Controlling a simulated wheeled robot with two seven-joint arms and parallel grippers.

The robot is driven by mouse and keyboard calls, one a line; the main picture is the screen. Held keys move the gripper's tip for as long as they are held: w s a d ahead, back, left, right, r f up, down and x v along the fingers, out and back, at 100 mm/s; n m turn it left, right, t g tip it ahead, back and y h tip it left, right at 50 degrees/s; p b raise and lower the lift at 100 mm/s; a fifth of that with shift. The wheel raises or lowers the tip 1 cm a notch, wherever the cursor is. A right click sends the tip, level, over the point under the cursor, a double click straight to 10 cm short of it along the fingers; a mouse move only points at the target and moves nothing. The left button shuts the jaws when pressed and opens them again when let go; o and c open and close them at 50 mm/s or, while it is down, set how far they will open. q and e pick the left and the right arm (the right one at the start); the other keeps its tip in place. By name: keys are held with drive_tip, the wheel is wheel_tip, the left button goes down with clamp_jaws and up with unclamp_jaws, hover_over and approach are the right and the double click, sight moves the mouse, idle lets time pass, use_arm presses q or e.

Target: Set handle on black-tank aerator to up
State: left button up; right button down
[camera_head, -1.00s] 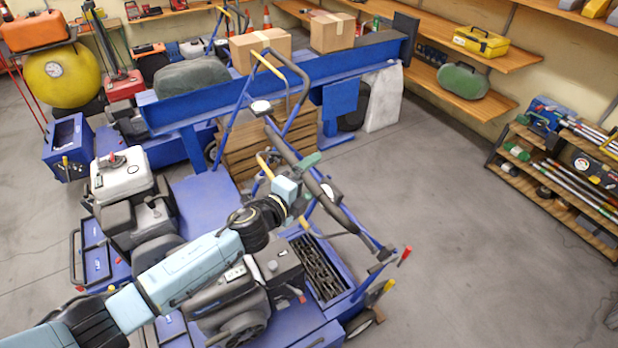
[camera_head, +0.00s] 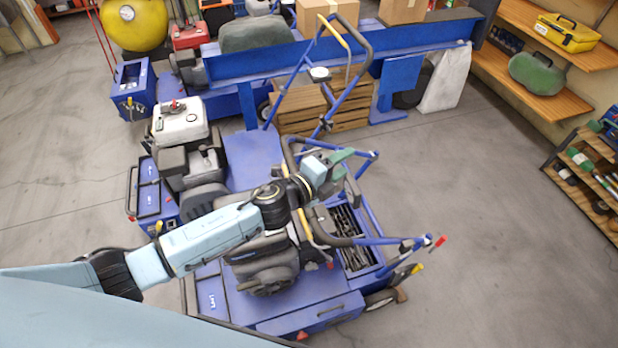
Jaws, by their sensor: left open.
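The black-tank aerator (camera_head: 262,262) stands in front, a blue machine with a dark engine. Its handle (camera_head: 345,241) is a blue tube frame with a black grip and a yellow bar. The frame reaches right over the tray of dark tines, low in the picture, with a red-tipped lever (camera_head: 440,240) at its right end. My left gripper (camera_head: 348,175), with green fingers, is open above the frame, between its upper and lower tubes. I cannot tell whether the fingers touch it. My left arm hides part of the engine and handle base. My right gripper is out of view.
A white-tank aerator (camera_head: 180,122) stands behind, with its own raised handle (camera_head: 352,75). A low shelf rack (camera_head: 585,175) is at the right. The floor between (camera_head: 480,190) is clear.

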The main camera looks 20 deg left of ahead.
use_arm(q)
drive_tip(key=p+v, duration=0.2)
drive_tip(key=v, duration=0.7)
drive_tip(key=shift+s+r, duration=0.15)
drive_tip(key=shift+r, duration=0.1)
idle(0.4)
drive_tip(key=shift+a, duration=0.1)
idle(0.4)
